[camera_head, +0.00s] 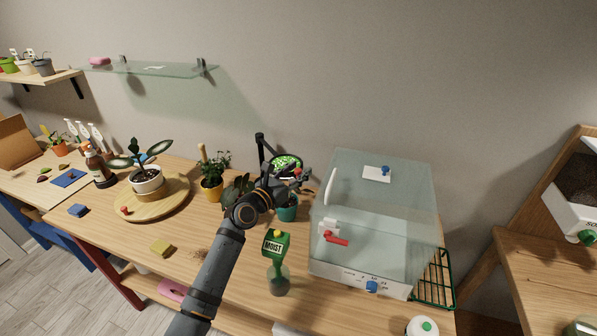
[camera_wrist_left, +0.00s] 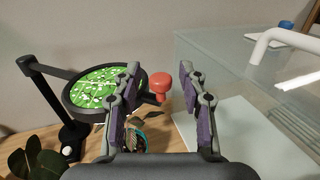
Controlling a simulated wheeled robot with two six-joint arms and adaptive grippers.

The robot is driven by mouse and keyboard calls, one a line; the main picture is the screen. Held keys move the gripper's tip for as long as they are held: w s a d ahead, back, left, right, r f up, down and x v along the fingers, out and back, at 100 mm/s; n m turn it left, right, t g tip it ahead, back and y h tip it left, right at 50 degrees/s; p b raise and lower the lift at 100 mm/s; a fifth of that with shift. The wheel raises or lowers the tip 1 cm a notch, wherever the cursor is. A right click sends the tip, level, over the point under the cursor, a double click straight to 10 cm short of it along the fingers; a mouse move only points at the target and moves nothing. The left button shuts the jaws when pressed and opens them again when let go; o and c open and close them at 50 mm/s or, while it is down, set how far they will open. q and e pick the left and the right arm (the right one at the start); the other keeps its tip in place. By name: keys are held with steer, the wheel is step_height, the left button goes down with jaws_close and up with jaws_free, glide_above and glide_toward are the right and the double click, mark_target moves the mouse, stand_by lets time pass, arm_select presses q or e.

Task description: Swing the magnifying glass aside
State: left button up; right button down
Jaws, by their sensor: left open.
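The magnifying glass (camera_wrist_left: 105,88) has a round black frame on a black jointed arm and stand, at the left in the left wrist view. Green leaf detail shows through its lens. A red knob (camera_wrist_left: 159,86) sticks out from its rim on the right. My left gripper (camera_wrist_left: 160,84) is open, with one finger on each side of the red knob. I cannot tell whether a finger touches the knob. In the head view the magnifying glass (camera_head: 286,162) stands behind my left gripper (camera_head: 288,180), which hides part of it. My right gripper is not in view.
A clear-walled box (camera_head: 375,205) with a white handle stands close on the right. A teal pot (camera_head: 287,210) sits under the lens. A green-headed bottle (camera_head: 276,270) stands in front.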

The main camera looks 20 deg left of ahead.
arm_select(q)
steer(key=shift+w+d, duration=0.1)
steer(key=shift+w, duration=0.2)
jaws_close()
